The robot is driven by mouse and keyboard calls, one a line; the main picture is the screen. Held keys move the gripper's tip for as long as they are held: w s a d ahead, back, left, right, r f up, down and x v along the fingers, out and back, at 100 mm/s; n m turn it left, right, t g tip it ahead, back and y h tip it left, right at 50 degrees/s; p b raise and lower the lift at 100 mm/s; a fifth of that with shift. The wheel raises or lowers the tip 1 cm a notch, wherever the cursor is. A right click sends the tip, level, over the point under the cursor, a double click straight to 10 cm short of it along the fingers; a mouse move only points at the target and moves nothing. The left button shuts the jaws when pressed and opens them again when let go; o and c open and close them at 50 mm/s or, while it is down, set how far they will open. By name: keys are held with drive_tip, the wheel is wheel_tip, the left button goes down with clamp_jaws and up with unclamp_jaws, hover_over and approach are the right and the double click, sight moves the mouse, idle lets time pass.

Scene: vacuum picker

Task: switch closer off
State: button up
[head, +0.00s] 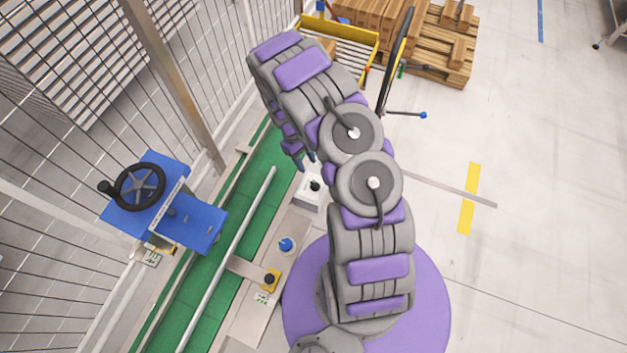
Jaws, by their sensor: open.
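Several controls stand along the grey panel beside the green conveyor in the head view. A white box with a black knob (314,187) is farthest from my base. A blue knob (287,243) sits in the middle, and a yellow box with a black knob (269,280) is nearest my base. I cannot tell which of them is the closer's switch, nor read its setting. My gripper (304,161) points down above and beyond the white box. It is open, seems empty, and looks apart from the knobs. My arm hides part of it.
A blue machine with a black handwheel (140,187) stands left of the green conveyor (207,318). A wire fence (125,75) runs along the left. A yellow bin (342,45) and pallets with boxes (440,62) are at the back.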

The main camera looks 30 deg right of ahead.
sight(315, 183)
drive_tip(key=b+x, duration=0.1)
drive_tip(key=x, duration=0.9)
drive_tip(key=shift+d+f, duration=0.1)
drive_tip(key=shift+f, duration=0.05)
drive_tip(key=shift+c, duration=0.2)
drive_tip(key=c, duration=0.7)
drive_tip(key=n, duration=0.2)
drive_tip(key=n+h+p, duration=0.1)
drive_tip(key=n, duration=0.1)
drive_tip(key=shift+s+a+n+t+h, duration=0.1)
drive_tip(key=shift+a+n+t+h, duration=0.1)
drive_tip(key=shift+n+t+h, duration=0.7)
drive_tip(key=shift+n+t, duration=0.2)
drive_tip(key=shift+n, duration=1.4)
clamp_jaws()
